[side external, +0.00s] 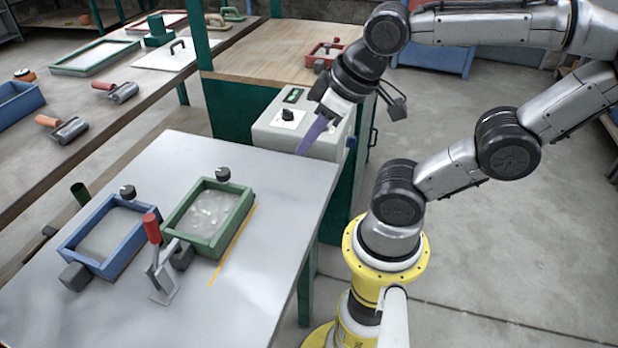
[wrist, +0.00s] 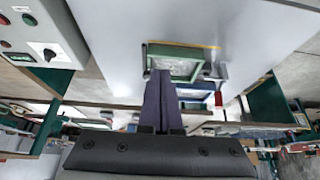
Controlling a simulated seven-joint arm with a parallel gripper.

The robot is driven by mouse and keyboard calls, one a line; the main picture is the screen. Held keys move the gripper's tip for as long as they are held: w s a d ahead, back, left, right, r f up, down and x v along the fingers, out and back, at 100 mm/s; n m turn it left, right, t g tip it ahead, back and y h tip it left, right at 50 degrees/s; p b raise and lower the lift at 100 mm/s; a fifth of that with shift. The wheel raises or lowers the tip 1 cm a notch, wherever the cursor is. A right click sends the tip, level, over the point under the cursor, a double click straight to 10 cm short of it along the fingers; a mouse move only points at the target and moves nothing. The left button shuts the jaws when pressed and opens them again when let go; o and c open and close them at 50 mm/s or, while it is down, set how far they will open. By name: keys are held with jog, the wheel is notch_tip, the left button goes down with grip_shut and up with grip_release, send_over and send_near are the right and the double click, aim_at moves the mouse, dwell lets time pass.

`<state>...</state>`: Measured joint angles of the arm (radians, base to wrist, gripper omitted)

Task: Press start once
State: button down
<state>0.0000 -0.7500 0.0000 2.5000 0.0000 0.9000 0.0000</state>
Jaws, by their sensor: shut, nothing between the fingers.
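A grey control box (side external: 285,132) stands on the far side of the white table, with a dark knob on a white plate (side external: 289,115) and a small green-lit display (side external: 294,95). No start label is readable. In the wrist view the box (wrist: 62,32) is at upper left, with its knob (wrist: 49,53) and a few small round buttons or lamps (wrist: 29,19) near the left edge. My gripper (side external: 302,150) is shut and empty, its purple fingers pointing down in front of the box's right part. In the wrist view the fingertips (wrist: 160,72) are together, apart from the knob.
The white table (side external: 120,325) holds a blue frame (side external: 75,240), a green frame (side external: 240,214) with pale contents, and a red-handled tool (side external: 153,228). A yellow line (side external: 232,243) runs beside the green frame. A wooden bench (side external: 262,62) stands behind the box.

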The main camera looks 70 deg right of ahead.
jog(key=shift+w, duration=0.1)
dwell(0.3)
jog(key=w+d+r+m+t+h, duration=0.3)
jog(key=w+d+m+t, duration=0.1)
jog(key=w+d+m, duration=0.75)
jog(key=s+d+f+m+g+h, duration=0.2)
jog(key=s+d+f+m, duration=0.1)
jog(key=d, duration=0.6)
jog(key=s+d+f+m+g+h, duration=0.2)
jog(key=d+f+m, duration=0.3)
jog(key=d, duration=0.5)
jog(key=shift+s, duration=0.55)
jog(key=shift+f, duration=0.1)
jog(key=shift+f, duration=0.15)
jog(key=shift+f, duration=4.3)
